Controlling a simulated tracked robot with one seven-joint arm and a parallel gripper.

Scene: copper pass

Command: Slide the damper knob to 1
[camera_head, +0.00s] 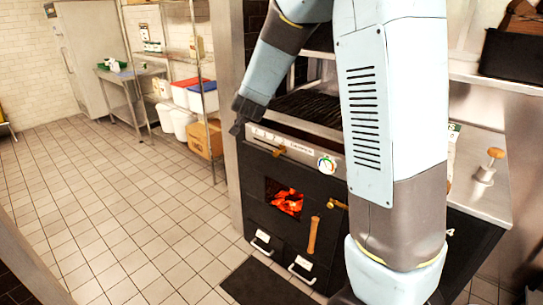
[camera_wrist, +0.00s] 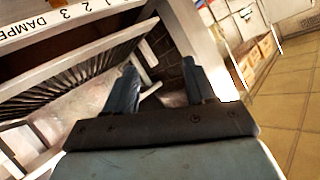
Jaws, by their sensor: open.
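The damper scale (camera_wrist: 45,28) is a pale strip with the numbers 1, 2, 3 and the letters DAMPE at the top left of the wrist view. In the head view, a small brass knob (camera_head: 279,151) sits on the oven's front panel (camera_head: 300,152); it looks like the damper knob, but the panel's marks are too small to read there. My gripper (camera_head: 238,127) is at the panel's left end, left of the knob and apart from it. In the wrist view my gripper (camera_wrist: 160,66) is open with nothing between its fingers. I cannot make out the knob there.
The black oven (camera_head: 252,200) has a glowing fire opening, a round gauge (camera_head: 326,165) and a wooden-handled lever (camera_head: 313,235). A grill grate (camera_head: 312,106) lies behind the panel. A steel post stands close left of my gripper. A cardboard box (camera_head: 203,138) and shelving are further left; the tiled floor is clear.

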